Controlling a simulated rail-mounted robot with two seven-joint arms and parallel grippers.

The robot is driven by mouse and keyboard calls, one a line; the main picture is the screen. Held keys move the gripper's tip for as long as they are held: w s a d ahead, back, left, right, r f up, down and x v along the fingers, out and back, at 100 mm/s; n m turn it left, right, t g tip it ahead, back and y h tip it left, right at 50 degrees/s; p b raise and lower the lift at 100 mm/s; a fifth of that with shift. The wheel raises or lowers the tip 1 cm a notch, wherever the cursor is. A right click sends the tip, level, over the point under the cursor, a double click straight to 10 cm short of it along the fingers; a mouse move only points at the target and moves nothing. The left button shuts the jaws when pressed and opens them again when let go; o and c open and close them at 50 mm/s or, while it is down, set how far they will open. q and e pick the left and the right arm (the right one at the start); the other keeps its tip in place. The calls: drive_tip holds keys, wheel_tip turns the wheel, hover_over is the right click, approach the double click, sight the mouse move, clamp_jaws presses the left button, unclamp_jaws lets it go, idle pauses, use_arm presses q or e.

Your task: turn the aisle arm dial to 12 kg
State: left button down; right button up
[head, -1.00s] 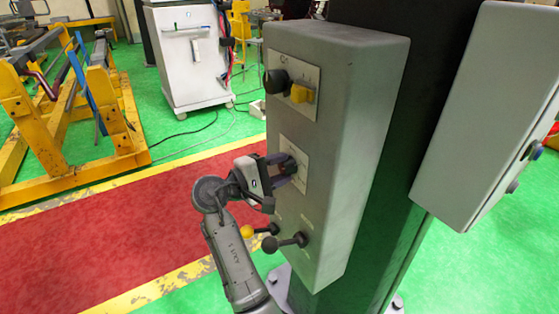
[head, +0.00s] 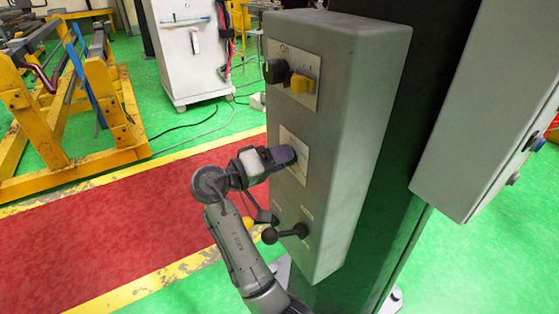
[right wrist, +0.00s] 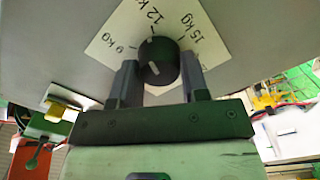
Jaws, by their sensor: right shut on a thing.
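The aisle arm dial (right wrist: 160,58) is a round black knob on a pale plate (right wrist: 108,44) marked 9 kg, 12 kg and 15 kg. In the right wrist view, my right gripper (right wrist: 159,78) is shut on the dial, one finger on each side. A white line shows on the knob's face; which label it points to is not certain. In the head view, my right gripper (head: 287,158) reaches the middle plate (head: 296,148) of the grey control box and hides the dial. My left gripper is not in view.
The grey control box (head: 345,130) also has a black knob and a yellow switch (head: 301,84) above, and levers with a black ball (head: 270,236) and a yellow ball below. Another grey box (head: 480,120) is at the right. A white cabinet (head: 190,55) stands behind.

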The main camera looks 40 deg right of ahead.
drive_tip(key=shift+m+b, duration=0.35)
drive_tip(key=shift+m, duration=0.65)
drive_tip(key=o, duration=0.9)
drive_tip(key=a+p, duration=0.1)
drive_tip(key=a, duration=0.3)
drive_tip(key=w+a+p, duration=0.1)
drive_tip(key=a, duration=0.4)
drive_tip(key=w+a+p, duration=0.1)
drive_tip(key=a, duration=0.3)
drive_tip(key=shift+a, duration=0.35)
